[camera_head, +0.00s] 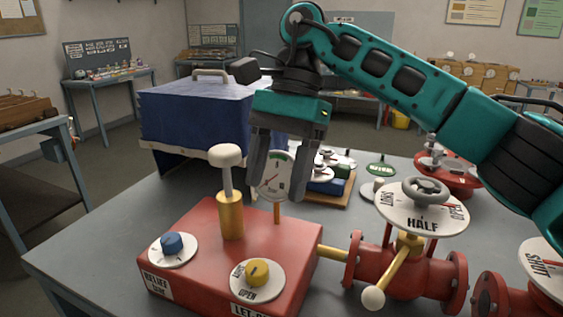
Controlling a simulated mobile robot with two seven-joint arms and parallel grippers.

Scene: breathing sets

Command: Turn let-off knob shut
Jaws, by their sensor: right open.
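The let-off knob is a yellow knob (257,272) on a white dial marked OPEN, on the front right of the red box (190,232). A partly cut-off label starting "LET-O" is below it. The other word on the dial is partly hidden by the knob, so I cannot tell its setting for certain. My right gripper (278,193) is open and empty, pointing down above the back of the box, behind and above the knob and apart from it. Its fingers stand in front of a round gauge (271,174). My left gripper is not in view.
A blue knob (172,243) marked RELIEF is at the box's left. A white-topped plunger (227,157) rises from a brass cylinder between knob and gripper. A red valve (407,270) with a HALF dial stands right. A blue case (195,115) is behind.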

